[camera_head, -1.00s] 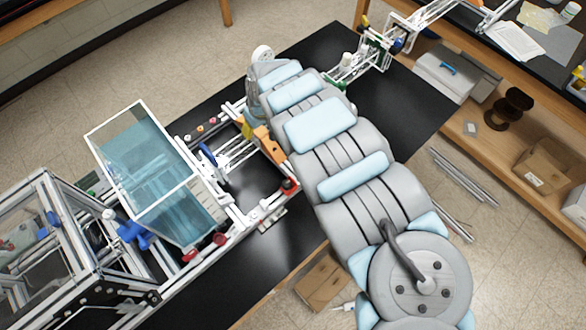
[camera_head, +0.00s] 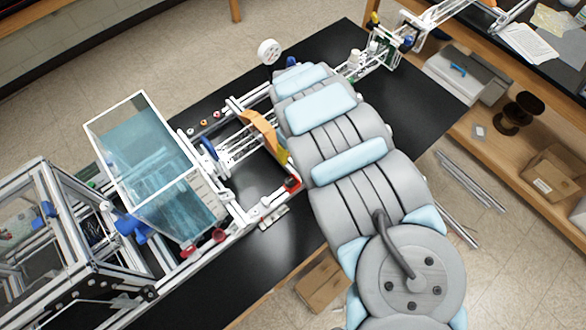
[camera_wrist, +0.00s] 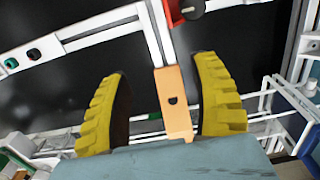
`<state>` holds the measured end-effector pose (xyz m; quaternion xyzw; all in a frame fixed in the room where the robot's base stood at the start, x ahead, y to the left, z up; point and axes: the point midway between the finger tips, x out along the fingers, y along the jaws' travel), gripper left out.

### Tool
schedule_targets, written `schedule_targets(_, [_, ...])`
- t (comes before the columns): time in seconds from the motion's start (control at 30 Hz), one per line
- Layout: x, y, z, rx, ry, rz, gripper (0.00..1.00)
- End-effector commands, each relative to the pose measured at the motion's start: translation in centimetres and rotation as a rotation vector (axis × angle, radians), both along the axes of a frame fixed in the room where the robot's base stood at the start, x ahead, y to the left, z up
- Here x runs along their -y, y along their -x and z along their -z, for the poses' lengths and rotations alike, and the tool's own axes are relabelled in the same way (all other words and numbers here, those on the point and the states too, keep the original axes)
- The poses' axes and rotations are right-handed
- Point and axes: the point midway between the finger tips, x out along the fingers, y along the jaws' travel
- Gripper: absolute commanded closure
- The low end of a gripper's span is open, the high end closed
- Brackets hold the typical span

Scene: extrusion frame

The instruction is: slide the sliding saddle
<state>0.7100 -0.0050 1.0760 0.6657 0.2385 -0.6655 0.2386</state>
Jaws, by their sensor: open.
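The sliding saddle, an orange piece (camera_head: 259,130), sits across the white rails on the frame in the head view. In the wrist view the orange saddle (camera_wrist: 173,105) is a narrow plate with a dark hole, lying between my yellow fingers. My gripper (camera_wrist: 162,65) is open, with one finger on each side of the saddle. A visible gap remains on the left; the right finger is closer to it, and contact cannot be told. In the head view my arm hides most of my gripper.
A clear tank (camera_head: 150,165) with bluish contents stands left of the rails. A blue disc-like part (camera_head: 208,146) and a red corner piece (camera_head: 293,184) are near the saddle. A white round part (camera_head: 269,50) stands behind.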

Motion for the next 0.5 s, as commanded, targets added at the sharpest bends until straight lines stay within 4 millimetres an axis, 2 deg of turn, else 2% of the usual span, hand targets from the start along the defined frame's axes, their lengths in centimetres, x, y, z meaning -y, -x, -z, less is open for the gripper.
schedule_targets(0.5, [-0.2,0.2,5.7,-0.003,-0.002,-0.001,0.36])
